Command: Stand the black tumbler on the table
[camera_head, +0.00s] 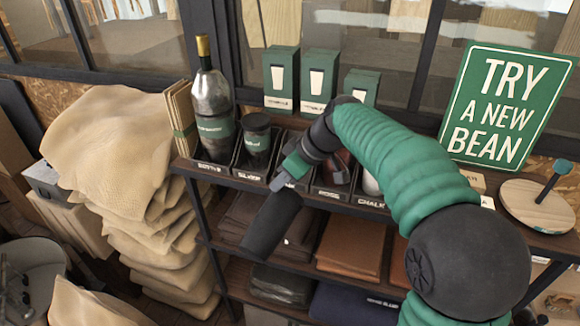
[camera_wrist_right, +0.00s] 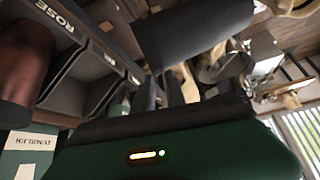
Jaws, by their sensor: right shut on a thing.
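My right gripper (camera_head: 290,178) is shut on the black tumbler (camera_head: 272,225), a plain dark cylinder. It holds the tumbler in front of the shelf rack, clear of the top row of bins. The tumbler looks tilted, its far end toward the lower left in the head view. In the right wrist view the tumbler (camera_wrist_right: 192,35) crosses the top, beyond the green gripper body (camera_wrist_right: 180,150). The fingers cover its upper end. I cannot make out a separate table in either view. My left gripper is not in view.
Black bins line the shelf top, with a bottle (camera_head: 211,105) and a dark jar (camera_head: 257,135) at left. Green boxes (camera_head: 281,75) stand behind. A green sign (camera_head: 507,105) and a round wooden stand (camera_head: 537,205) are at right. Stacked sacks (camera_head: 110,140) fill the left.

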